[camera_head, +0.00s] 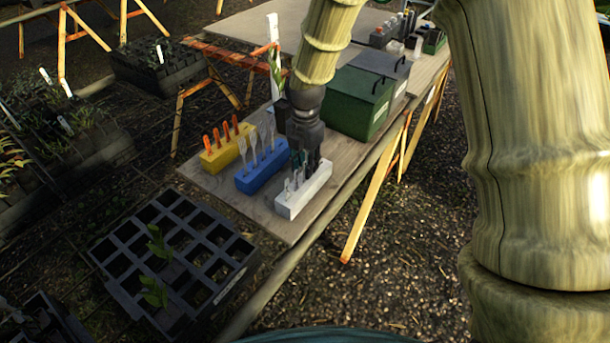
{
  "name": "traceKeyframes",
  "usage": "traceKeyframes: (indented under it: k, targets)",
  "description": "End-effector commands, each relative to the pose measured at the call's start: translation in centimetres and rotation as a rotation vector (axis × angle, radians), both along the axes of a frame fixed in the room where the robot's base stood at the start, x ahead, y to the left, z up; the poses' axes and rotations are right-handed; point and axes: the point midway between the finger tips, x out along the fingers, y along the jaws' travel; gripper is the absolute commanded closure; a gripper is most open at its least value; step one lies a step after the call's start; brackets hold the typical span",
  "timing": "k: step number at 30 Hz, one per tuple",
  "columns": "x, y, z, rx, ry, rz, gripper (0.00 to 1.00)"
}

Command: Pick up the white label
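My gripper (305,162) points down over a white block (303,195) near the front right corner of the wooden table. Several thin pale upright pieces (289,184) stand in the white block, close to the fingertips. They may be white labels, but they are too small to tell. The dark fingers overlap some of these pieces, and I cannot tell whether they touch or hold one. Other small white labels stick up from the plant trays at the left, one of them upright in the soil (45,75).
A blue block (262,174) with pale forks and a yellow block (227,153) with orange pieces stand left of the white block. A green box (358,102) stands behind. A black cell tray (120,262) lies below the table. A tall white piece (273,75) stands behind my gripper.

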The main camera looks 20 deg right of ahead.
Motion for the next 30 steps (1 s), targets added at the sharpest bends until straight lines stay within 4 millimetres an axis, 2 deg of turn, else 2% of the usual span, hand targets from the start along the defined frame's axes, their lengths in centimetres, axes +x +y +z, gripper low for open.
traceKeyframes:
  k: [10,17,30]
  targets:
    - [-0.01,0.01,-0.60,0.000,0.000,-0.001,0.73]
    - [-0.01,0.01,-0.58,0.000,0.000,-0.001,1.00]
    - [0.02,0.01,-0.44,0.001,-0.001,-0.001,1.00]
